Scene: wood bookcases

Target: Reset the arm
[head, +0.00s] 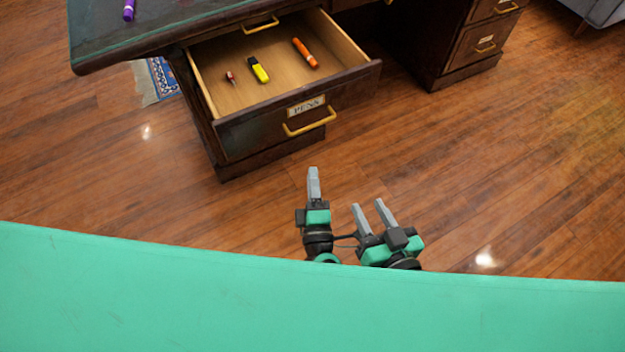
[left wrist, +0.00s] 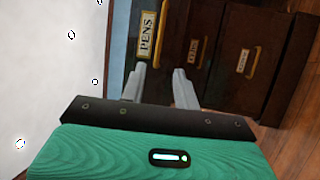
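My left gripper (head: 313,172) is in front of the open drawer, over the floor as the head view sees it. It is seen edge-on there, so its fingers overlap. In the left wrist view the left gripper (left wrist: 160,69) has its two fingers apart with nothing between them. My right gripper (head: 367,203) is just to the right, its fingers apart and empty. Both grippers are close to my green body, and neither appears to touch the furniture.
The dark wood desk's drawer (head: 242,136), labelled PENS, is pulled out. It holds a red item (head: 231,77), a yellow marker (head: 259,70) and an orange marker (head: 305,53). A purple marker (head: 129,10) lies on the desktop. The wooden floor (head: 500,150) at right is clear.

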